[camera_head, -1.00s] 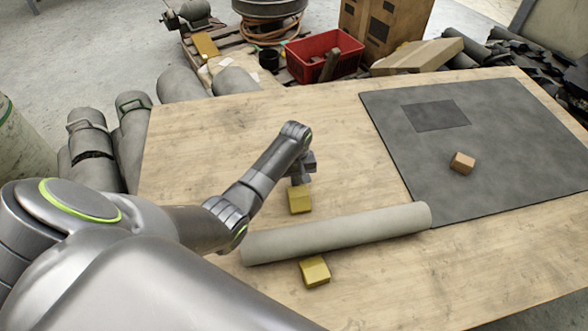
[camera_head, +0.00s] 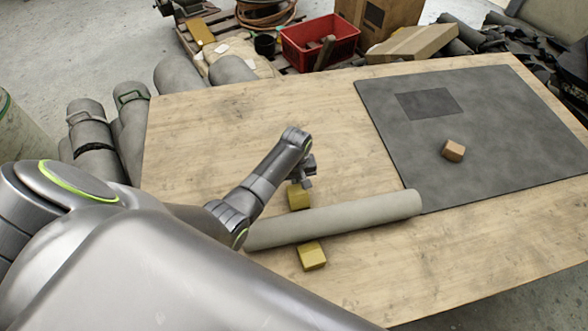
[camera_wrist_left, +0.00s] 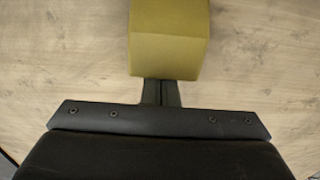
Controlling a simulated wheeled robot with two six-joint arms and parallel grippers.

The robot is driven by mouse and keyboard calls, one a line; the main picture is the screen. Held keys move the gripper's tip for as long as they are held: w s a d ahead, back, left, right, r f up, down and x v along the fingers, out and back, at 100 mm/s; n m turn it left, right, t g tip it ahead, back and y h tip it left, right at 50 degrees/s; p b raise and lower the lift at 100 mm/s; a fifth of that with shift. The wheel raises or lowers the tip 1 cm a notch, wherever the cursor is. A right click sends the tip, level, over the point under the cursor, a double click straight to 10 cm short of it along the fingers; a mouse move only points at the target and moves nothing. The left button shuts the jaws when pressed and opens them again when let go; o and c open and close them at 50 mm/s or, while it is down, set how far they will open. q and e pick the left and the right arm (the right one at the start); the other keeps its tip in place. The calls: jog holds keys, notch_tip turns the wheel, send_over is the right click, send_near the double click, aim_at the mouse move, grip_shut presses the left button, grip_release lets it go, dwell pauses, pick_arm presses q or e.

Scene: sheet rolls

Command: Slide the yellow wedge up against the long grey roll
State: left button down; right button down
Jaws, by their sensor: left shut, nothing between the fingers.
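The long grey roll (camera_head: 345,218) lies across the near part of the wooden table. One yellow wedge (camera_head: 299,198) is on its far side, its near edge at the roll; a small gap cannot be ruled out. Another yellow wedge (camera_head: 312,256) sits on the near side, close to the roll. My left gripper (camera_head: 304,183) is low, just behind the far-side wedge. In the left wrist view the shut, empty fingers (camera_wrist_left: 160,92) meet the edge of that yellow wedge (camera_wrist_left: 168,45), apparently touching it. My right gripper is not in view.
A dark grey mat (camera_head: 500,120) covers the right of the table, with a small brown block (camera_head: 453,150) on it. The roll's right end is beside the mat's near corner. The table (camera_head: 230,130) is clear behind my left gripper. A red bin (camera_head: 320,42) stands beyond the table.

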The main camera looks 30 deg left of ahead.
aim_at(297, 185)
pick_arm(q)
jog(key=shift+s+d+r+p, duration=0.2)
jog(key=shift+s+d+p, duration=0.25)
jog(key=shift+s+p, duration=0.1)
jog(key=shift+s+d+f, duration=0.15)
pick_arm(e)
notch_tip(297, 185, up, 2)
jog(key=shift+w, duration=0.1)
